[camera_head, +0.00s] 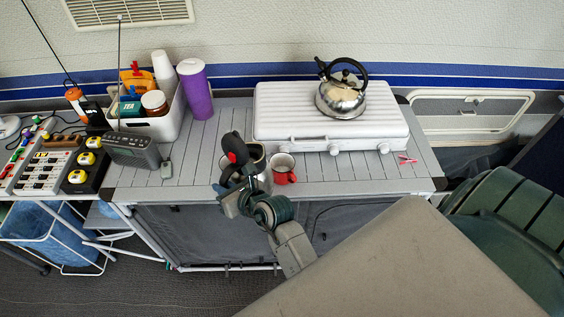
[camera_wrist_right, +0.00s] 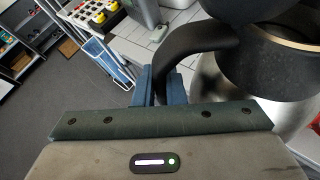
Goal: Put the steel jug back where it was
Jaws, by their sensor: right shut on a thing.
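The steel jug (camera_head: 258,160) has a silver body and a black handle and top. It shows near the front edge of the grey slatted table in the head view, left of a red mug (camera_head: 283,169). My right gripper (camera_head: 231,185) is shut on its black handle, which also shows between the fingers in the right wrist view (camera_wrist_right: 198,38). The jug's steel side (camera_wrist_right: 215,88) fills the right of that view. My arm partly hides the jug in the head view, and I cannot tell whether its base touches the table. My left gripper is not in view.
The table (camera_head: 215,150) also holds a white stove case (camera_head: 290,110) with a kettle (camera_head: 341,94), a purple tumbler (camera_head: 196,90), a white caddy (camera_head: 170,125) and a radio (camera_head: 133,150). Some slats are clear between radio and jug, and right of the mug.

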